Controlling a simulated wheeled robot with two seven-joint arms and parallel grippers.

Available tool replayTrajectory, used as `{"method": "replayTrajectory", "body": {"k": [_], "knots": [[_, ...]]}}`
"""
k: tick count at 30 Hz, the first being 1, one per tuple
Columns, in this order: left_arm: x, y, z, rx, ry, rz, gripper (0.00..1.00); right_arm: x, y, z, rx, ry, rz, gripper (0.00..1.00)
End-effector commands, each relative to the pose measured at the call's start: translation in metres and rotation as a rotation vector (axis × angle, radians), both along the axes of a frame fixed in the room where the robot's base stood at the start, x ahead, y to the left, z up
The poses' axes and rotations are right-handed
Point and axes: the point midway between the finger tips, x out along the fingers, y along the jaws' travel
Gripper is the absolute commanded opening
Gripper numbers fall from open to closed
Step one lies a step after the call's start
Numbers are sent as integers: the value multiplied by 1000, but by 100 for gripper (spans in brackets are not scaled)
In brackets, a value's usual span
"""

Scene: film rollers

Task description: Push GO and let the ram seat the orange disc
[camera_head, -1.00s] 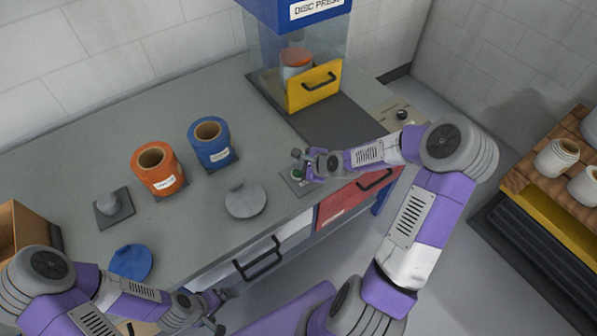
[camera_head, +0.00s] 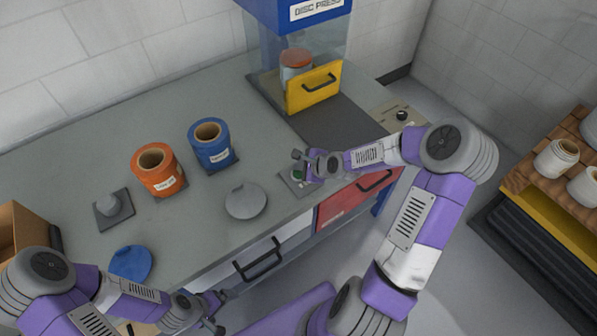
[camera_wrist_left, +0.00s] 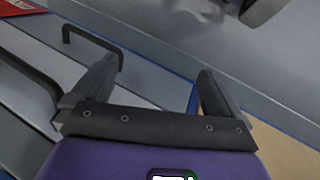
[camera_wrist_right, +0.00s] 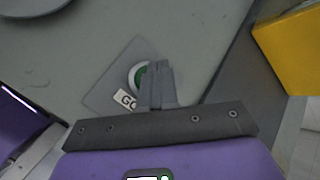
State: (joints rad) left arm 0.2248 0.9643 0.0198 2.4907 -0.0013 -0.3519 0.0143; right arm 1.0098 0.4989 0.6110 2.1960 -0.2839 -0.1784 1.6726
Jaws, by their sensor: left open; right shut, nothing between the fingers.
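The disc press (camera_head: 292,16) has a blue head and clear walls at the back of the bench. Behind its yellow gate (camera_head: 314,88) stands a greyish cylinder with the orange disc (camera_head: 296,57) on top. The ram itself cannot be made out. The green GO button (camera_head: 298,175) sits on a grey plate at the bench's front. In the right wrist view, the GO button (camera_wrist_right: 138,76) is partly hidden by the fingertips. My right gripper (camera_head: 300,158) is shut and empty over the button; contact cannot be told. My left gripper (camera_head: 218,312) is open and empty by the drawers.
An orange roll (camera_head: 158,168) and a blue roll (camera_head: 212,145) stand on the bench. A grey round lid (camera_head: 246,201), a blue disc (camera_head: 130,263) and a grey knobbed block (camera_head: 114,207) lie nearby. A wooden shelf with pale jars (camera_head: 556,158) is at right.

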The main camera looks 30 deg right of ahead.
Motion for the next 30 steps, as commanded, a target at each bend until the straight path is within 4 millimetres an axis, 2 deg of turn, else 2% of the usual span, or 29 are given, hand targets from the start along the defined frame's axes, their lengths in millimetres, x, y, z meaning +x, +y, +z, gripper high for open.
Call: {"method": "replayTrajectory", "body": {"k": [20,30], "knots": [[0,0,0,0,0,0,100,0,0,0,0,0,0,0],[0,0,-2,0,0,0,100,0,0,-9,0,-1,-1,0]]}}
